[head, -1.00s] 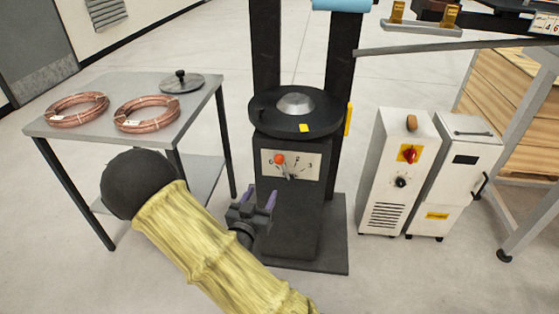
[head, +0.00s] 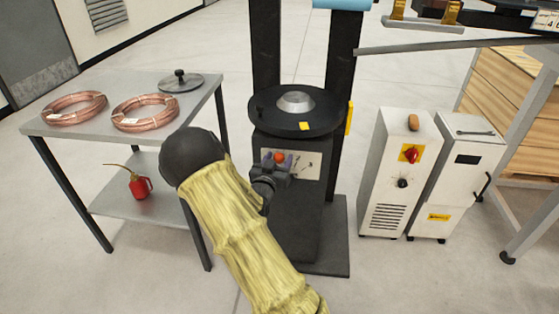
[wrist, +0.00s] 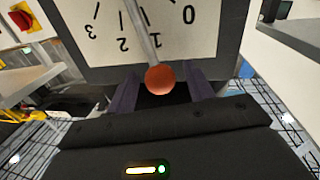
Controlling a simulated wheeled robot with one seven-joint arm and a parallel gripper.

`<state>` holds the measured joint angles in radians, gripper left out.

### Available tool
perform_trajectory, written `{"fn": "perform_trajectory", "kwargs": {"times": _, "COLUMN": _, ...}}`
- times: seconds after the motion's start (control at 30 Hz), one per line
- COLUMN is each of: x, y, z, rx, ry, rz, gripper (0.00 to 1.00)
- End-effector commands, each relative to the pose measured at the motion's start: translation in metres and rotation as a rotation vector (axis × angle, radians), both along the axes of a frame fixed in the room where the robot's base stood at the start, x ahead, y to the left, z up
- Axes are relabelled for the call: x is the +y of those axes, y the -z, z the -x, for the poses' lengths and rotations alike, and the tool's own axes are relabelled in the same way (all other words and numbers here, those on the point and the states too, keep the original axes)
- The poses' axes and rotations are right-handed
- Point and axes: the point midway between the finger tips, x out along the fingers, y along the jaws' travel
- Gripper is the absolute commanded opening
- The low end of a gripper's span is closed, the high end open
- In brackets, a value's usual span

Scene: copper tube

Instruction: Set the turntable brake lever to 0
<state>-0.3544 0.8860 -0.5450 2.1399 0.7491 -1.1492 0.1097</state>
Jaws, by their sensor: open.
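The brake lever is a thin grey rod with an orange ball knob (head: 279,157), on a white dial plate (head: 306,167) on the front of the dark turntable pedestal. In the wrist view the plate (wrist: 200,45) appears upside down, with 0 to 3 running right to left. The lever's rod (wrist: 143,25) passes beside the 1, and its knob (wrist: 160,78) is near that mark. My gripper (head: 275,166) is at the plate, its fingers open. In the wrist view the gripper (wrist: 160,90) has one purple finger either side of the knob, with no clear contact.
The round black turntable (head: 262,113) is just above the plate. At left, a grey table (head: 98,93) holds copper coils, with a red oil can (head: 140,186) on its lower shelf. White cabinets (head: 384,190) stand to the right, with some floor between.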

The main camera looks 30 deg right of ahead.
Motion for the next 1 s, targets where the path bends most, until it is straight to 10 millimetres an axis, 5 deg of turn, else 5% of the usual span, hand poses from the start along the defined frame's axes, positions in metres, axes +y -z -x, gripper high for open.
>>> {"fn": "perform_trajectory", "kwargs": {"times": 0.37, "x": -0.0056, "y": -0.0005, "z": -0.0053, "rx": -0.001, "ry": 0.001, "rz": 0.001, "gripper": 0.52}}
{"fn": "perform_trajectory", "kwargs": {"times": 0.63, "x": -0.0054, "y": -0.0003, "z": -0.0051, "rx": 0.0, "ry": 0.001, "rz": 0.0, "gripper": 0.0}}
{"fn": "perform_trajectory", "kwargs": {"times": 1.0, "x": -0.0088, "y": 0.0004, "z": -0.0049, "rx": 0.01, "ry": 0.009, "rz": 0.014, "gripper": 0.0}}
